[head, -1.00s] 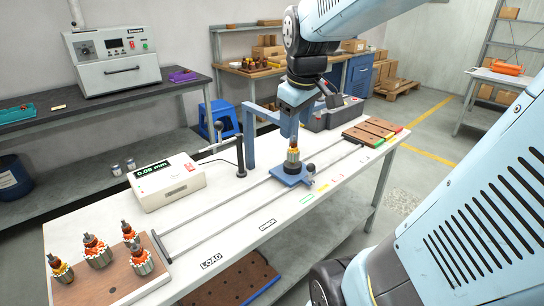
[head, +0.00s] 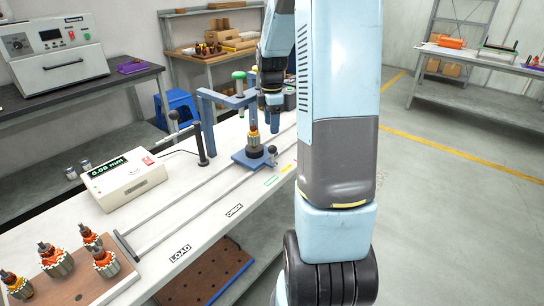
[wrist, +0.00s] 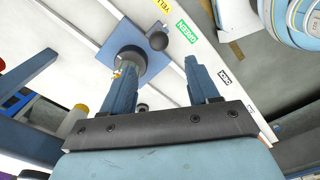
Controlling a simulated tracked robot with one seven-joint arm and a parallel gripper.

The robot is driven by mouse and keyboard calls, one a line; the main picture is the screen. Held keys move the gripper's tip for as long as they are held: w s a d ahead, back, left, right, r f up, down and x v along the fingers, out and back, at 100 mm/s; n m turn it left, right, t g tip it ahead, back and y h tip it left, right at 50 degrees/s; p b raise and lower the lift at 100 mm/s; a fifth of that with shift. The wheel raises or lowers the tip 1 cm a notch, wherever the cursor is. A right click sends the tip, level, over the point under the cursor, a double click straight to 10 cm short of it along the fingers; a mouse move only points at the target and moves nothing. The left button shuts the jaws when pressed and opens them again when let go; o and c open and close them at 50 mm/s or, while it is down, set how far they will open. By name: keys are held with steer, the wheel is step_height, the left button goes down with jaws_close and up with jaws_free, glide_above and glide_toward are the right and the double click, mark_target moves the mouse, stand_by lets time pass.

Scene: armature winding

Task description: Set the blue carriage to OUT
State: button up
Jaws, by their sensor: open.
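The blue carriage (head: 241,159) sits on the two rails on the white bench and carries an upright copper-wound armature (head: 254,135). A dark knob (head: 272,150) stands at its right edge. In the wrist view the carriage plate (wrist: 98,47) and its black knob (wrist: 158,41) lie beyond my fingers. My gripper (wrist: 158,78) is open, with nothing seen between its fingers; the left finger overlaps the armature holder in the picture. In the head view my gripper (head: 273,112) is above and just behind the carriage, partly hidden by my arm. I see no OUT label.
A blue frame (head: 208,115) with a green-topped post (head: 239,77) stands behind the carriage. LOAD (head: 180,253) and CHECK (head: 234,211) labels line the front edge. A brown board (head: 85,287) with several armatures lies front left.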

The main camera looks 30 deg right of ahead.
mark_target(272, 155)
steer(key=shift+d+f, duration=0.2)
steer(key=shift+f, duration=0.25)
step_height(272, 155, down, 13)
steer(key=shift+w+f, duration=0.1)
steer(key=shift+f, duration=0.05)
steer(key=shift+c, duration=0.3)
jaws_close()
stand_by(0.4)
